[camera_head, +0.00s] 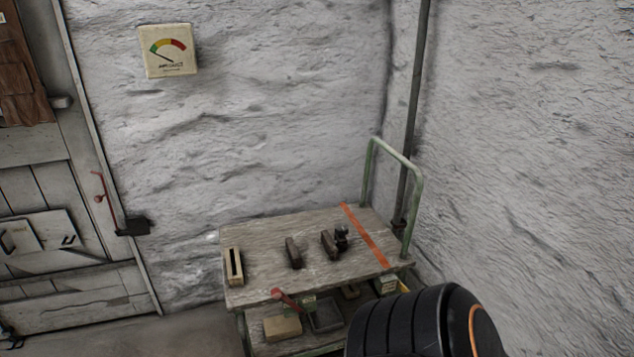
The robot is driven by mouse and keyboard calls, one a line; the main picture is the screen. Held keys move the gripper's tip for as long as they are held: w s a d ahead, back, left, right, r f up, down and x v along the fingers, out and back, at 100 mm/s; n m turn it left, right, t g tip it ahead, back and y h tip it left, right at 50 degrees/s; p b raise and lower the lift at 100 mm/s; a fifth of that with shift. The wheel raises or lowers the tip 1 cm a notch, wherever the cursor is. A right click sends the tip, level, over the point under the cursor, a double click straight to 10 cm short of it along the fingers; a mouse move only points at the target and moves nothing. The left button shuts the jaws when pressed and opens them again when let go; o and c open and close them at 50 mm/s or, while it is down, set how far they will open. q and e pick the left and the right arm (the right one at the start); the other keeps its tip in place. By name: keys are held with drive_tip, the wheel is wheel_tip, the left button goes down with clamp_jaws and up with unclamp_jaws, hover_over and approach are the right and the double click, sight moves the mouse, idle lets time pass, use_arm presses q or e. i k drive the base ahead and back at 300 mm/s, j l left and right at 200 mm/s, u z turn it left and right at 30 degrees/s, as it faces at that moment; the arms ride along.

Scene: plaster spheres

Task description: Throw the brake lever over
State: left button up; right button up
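A short lever with a red grip (287,298) sticks out at the front edge of the wooden-topped trolley (265,290). It looks like the brake lever; its red end points up and to the left, and its lower end meets a greenish part under the top. A black rounded arm link of mine with an orange ring fills the bottom right, in front of the trolley's right front corner. Neither gripper shows in the head view, so I see no contact with the lever.
On the trolley top are a slotted beige block (233,266), a dark block (294,252), a dark clamp-like piece (331,243) and an orange strip (365,236). A green push handle (416,200) rises at right. The lower shelf holds a box (282,328). Walls stand close behind and right.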

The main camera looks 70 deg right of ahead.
sight(276, 292)
drive_tip(key=z, duration=2.35)
drive_tip(key=i+j+z, duration=0.15)
drive_tip(key=j+z, duration=0.25)
drive_tip(key=i+j+z, duration=0.1)
drive_tip(key=j+z, duration=0.3)
drive_tip(key=i+j+z, duration=0.1)
drive_tip(key=j+z, duration=0.15)
drive_tip(key=j, duration=0.6)
